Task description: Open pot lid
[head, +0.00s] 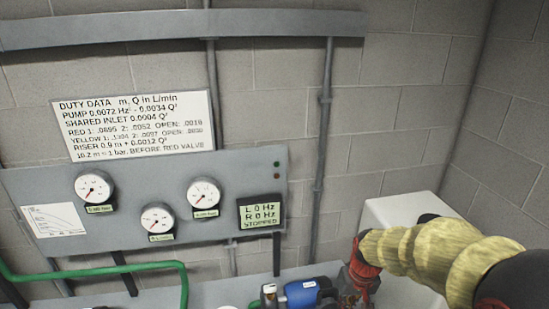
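No pot or pot lid can be made out in the head view. My arm, in a yellow sleeve with red and dark ends, enters from the lower right and reaches left towards the bench. Its far end turns down beside small red and brown parts at the bottom edge. My gripper's fingers cannot be told apart from these parts, so whether it is open or shut does not show.
A grey panel (133,232) on the block wall carries three round gauges and a display (262,214) reading "STOPPED". A white data sign (135,125) hangs above. A blue motor-like part (301,293) sits at the bottom. A green pipe (120,270) runs lower left. A white box (395,208) stands behind my arm.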

